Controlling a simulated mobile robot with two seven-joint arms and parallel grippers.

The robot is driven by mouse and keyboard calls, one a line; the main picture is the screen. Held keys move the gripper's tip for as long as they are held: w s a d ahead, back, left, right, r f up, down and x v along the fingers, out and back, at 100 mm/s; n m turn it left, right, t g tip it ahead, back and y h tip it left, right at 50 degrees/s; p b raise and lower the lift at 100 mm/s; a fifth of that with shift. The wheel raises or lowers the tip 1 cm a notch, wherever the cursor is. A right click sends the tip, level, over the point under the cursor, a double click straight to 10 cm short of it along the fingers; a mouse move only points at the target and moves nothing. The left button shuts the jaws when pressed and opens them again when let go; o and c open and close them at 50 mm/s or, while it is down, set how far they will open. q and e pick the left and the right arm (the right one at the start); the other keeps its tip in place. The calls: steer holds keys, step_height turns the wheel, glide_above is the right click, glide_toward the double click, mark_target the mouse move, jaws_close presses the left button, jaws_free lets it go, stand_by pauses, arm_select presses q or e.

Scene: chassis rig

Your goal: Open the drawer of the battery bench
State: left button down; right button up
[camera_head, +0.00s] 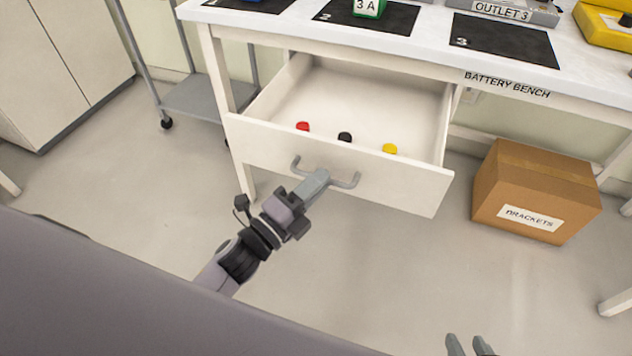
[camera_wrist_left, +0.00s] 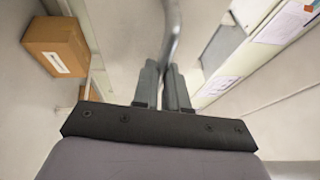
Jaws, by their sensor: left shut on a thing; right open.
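The battery bench (camera_head: 440,68) is a white table along the top of the head view. Its white drawer (camera_head: 400,184) is pulled well out, and its inside shows. A red cap-like piece (camera_head: 303,126), a black one (camera_head: 345,137) and a yellow one (camera_head: 390,149) are in the drawer near its front. My left gripper (camera_head: 320,178) is shut on the grey bar handle (camera_head: 345,183) on the drawer front. The handle also shows between the fingers in the left wrist view (camera_wrist_left: 172,40). My right gripper (camera_head: 470,346) is open and empty at the bottom edge of the head view.
A cardboard box (camera_head: 500,185) labelled BRACKETS sits on the floor right of the drawer. A grey cart (camera_head: 195,95) stands behind at left, near a pale cabinet (camera_head: 60,60). The bench top carries black mats (camera_head: 500,42) and a green block (camera_head: 368,8). Floor before the drawer is clear.

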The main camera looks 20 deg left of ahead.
arm_select(q)
steer(key=shift+s, duration=0.1)
steer(key=c, duration=1.2)
jaws_free()
steer(key=shift+o, duration=0.2)
steer(key=v, duration=0.7)
